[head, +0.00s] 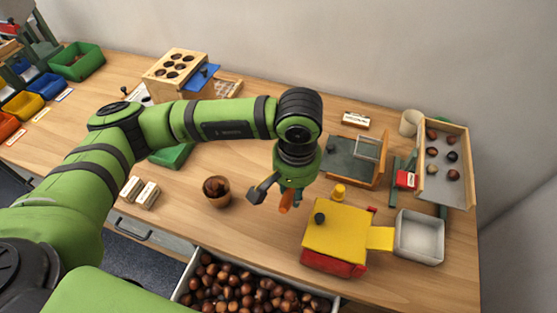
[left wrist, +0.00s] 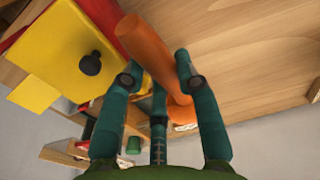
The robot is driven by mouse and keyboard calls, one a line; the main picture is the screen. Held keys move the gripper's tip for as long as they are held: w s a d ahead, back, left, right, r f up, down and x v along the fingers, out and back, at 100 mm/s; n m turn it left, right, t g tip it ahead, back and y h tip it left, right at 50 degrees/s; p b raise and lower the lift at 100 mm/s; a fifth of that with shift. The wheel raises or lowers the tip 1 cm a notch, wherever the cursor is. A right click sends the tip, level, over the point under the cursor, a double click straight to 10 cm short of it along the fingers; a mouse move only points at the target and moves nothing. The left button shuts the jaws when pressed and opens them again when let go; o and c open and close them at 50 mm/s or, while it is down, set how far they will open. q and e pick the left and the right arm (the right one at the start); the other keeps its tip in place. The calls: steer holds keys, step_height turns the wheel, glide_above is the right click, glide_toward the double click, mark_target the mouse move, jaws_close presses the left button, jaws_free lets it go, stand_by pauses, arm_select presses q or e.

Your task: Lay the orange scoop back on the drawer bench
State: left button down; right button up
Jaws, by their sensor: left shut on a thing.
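The orange scoop (left wrist: 152,52) is held in my left gripper (left wrist: 160,80), with its handle running between the fingers in the left wrist view. In the head view a small orange part of the scoop (head: 286,203) shows below my left gripper (head: 290,196), which hangs above the bench. Most of the scoop is hidden there by the gripper. The wooden drawer bench (head: 255,232) has its front drawer (head: 185,287) open, filled with chestnuts. The gripper is above the bench top, behind the drawer and left of the yellow machine. My right gripper is not in view.
A yellow and red machine (head: 338,232) stands right of the gripper, with a grey tray (head: 419,238) beside it. A brown cup (head: 216,192) stands to the left. Two small label blocks (head: 140,192) lie farther left. Bare wood shows between cup and machine.

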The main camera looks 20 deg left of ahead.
arm_select(q)
steer(key=shift+w+a+f+p, duration=0.15)
steer(key=shift+a+f+p, duration=0.3)
steer(key=shift+f+p, duration=0.35)
steer(key=w+a+f, duration=0.1)
steer(key=a, duration=0.1)
steer(key=w+a+f+p, duration=0.1)
steer(key=w+a+f, duration=0.1)
steer(key=w+a+f+p, duration=0.1)
steer(key=a+f, duration=0.1)
steer(key=a, duration=0.1)
steer(key=shift+w, duration=0.25)
steer(key=shift+w+a+f, duration=0.1)
steer(key=shift+a+f, duration=0.05)
steer(key=shift+f, duration=0.1)
step_height(320, 180, down, 4)
steer(key=shift+r+p, duration=0.1)
steer(key=shift+p, duration=0.55)
steer(key=shift+f, duration=0.2)
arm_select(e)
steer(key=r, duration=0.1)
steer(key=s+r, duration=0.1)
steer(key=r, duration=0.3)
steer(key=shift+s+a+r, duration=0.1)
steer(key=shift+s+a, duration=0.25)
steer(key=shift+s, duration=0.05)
